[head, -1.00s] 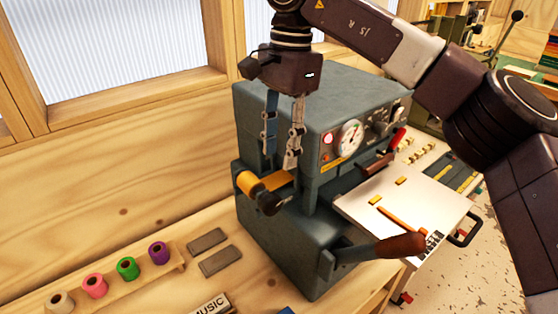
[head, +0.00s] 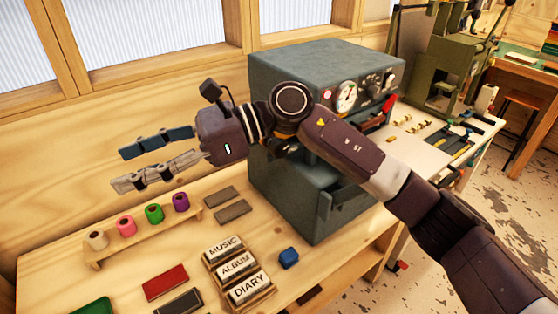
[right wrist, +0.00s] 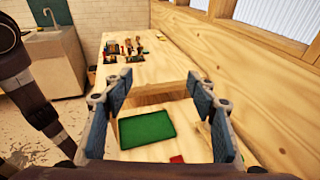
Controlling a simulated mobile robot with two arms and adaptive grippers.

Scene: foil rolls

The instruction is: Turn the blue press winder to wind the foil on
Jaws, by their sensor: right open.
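The blue-grey press (head: 310,62) stands on the bench right of centre in the head view. My right arm crosses in front of it, and the winder and any foil at its left side are hidden. My right gripper (head: 118,168) is open and empty, left of the press and apart from it, with its fingers pointing left. In the right wrist view the open fingers (right wrist: 161,90) have nothing between them but the bench beyond. My left gripper is not in view.
Two grey blocks (head: 226,202), a rack of MUSIC, ALBUM and DIARY stamps (head: 236,266) and a blue cube (head: 288,257) lie before the press. Red (head: 165,282) and dark (head: 178,303) pieces lie front left. A green mat (right wrist: 147,128) lies on the bench.

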